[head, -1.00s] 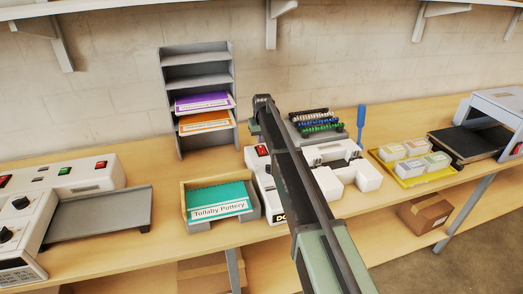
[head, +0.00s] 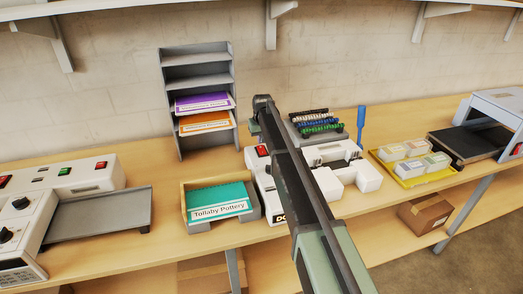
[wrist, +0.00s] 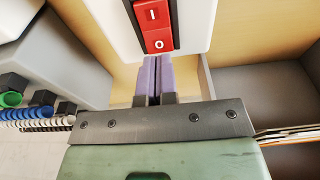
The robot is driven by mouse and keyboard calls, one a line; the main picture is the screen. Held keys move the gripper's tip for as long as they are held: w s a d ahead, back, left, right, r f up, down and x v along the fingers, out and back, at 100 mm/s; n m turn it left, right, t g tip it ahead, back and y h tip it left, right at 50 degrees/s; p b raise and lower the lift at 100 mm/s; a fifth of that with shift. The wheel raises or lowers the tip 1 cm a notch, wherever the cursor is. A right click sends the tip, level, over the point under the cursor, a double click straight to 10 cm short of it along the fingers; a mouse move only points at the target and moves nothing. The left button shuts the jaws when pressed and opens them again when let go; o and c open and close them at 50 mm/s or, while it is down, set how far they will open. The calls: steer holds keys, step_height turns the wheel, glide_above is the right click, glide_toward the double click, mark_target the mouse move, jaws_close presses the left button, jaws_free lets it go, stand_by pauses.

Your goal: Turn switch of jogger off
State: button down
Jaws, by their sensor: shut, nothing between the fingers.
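A red rocker switch (head: 262,150) sits on the white machine (head: 278,205) in the middle of the bench. I cannot tell from its look whether this machine is the jogger. In the wrist view the switch (wrist: 155,25) shows I at the top and O at the bottom; its tilt is unclear. My gripper (wrist: 154,60) is shut and empty, with its pale purple fingertips right at the O end. I cannot tell whether they touch it. In the head view my arm hides the fingers and part of the machine.
A grey sorter rack (head: 196,60) and a comb rack (head: 318,124) stand behind. A yellow tray (head: 408,182) is to the right. Another white machine (head: 85,178) with switches is at far left.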

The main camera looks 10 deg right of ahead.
mark_target(261, 147)
steer(key=shift+f+b, duration=1.2)
stand_by(0.8)
steer(key=shift+r, duration=0.1)
step_height(261, 147, up, 7)
steer(key=p, duration=0.7)
